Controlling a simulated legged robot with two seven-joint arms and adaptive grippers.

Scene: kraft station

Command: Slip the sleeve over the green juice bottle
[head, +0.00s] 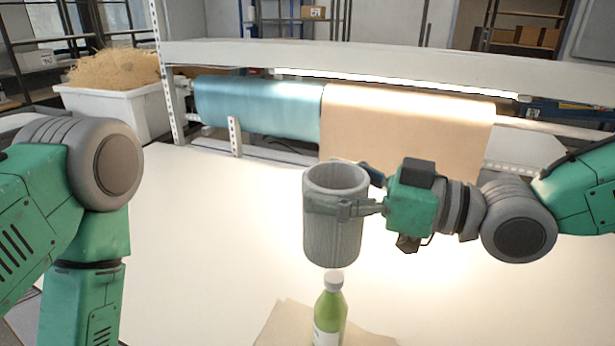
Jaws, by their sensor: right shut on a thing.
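The sleeve (333,237) is a grey, ribbed, open-topped tube held upright above the table. My right gripper (345,207) is shut on its right side, with a finger along the front. The green juice bottle (330,311) has a white cap and a pale label and stands upright at the bottom of the head view. Its cap shows just below the sleeve's lower edge; I cannot tell the exact gap. The bottle's base is cut off by the frame. My left arm comes in at the left, but its gripper is out of view.
The bottle stands by a sheet of brown paper (283,325) on the white table (210,240). Blue (258,108) and brown (400,125) paper rolls hang at the back. A white bin (115,112) of shredded filling stands back left. The table's left middle is clear.

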